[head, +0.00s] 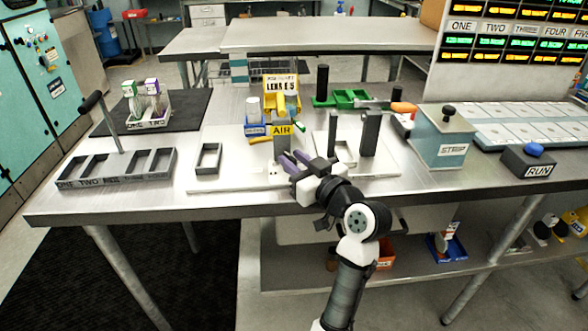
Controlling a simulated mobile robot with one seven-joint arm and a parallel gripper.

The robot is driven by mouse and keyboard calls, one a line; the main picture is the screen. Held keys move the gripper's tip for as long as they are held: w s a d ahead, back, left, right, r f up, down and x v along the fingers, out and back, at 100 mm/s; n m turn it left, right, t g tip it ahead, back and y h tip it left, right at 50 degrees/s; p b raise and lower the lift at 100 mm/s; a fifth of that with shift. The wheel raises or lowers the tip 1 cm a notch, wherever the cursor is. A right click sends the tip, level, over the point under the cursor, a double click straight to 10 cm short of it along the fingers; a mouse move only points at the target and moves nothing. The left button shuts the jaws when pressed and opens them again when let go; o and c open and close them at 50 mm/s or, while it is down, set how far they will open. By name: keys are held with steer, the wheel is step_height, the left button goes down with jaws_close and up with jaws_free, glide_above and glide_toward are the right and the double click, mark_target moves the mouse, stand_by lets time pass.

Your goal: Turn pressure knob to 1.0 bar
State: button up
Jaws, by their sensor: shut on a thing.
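My gripper (287,161), with purple fingers, is at the front of the AIR unit (282,130), low on the white base plate. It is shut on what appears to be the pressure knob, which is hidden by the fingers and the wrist. The yellow AIR label shows above the fingers. The pressure scale and the knob's setting cannot be read from here.
A grey slotted rack (118,178) with an upright lever stands at the left. A small open frame (209,158) is left of my gripper. Dark posts (370,132) stand close on the right. Further right are the STRIP box (440,138) and RUN button box (527,162).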

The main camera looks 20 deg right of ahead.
steer(key=shift+w+d+n+g+y+b, duration=0.15)
steer(key=shift+n+g+y+b, duration=0.35)
steer(key=shift+n+y, duration=0.5)
steer(key=shift+y, duration=0.5)
steer(key=o, duration=0.6)
steer(key=shift+o, duration=0.2)
steer(key=b+v, duration=0.2)
steer(key=v, duration=1.1)
steer(key=shift+s+b, duration=0.3)
steer(key=shift+s, duration=0.1)
steer(key=shift+d, duration=0.1)
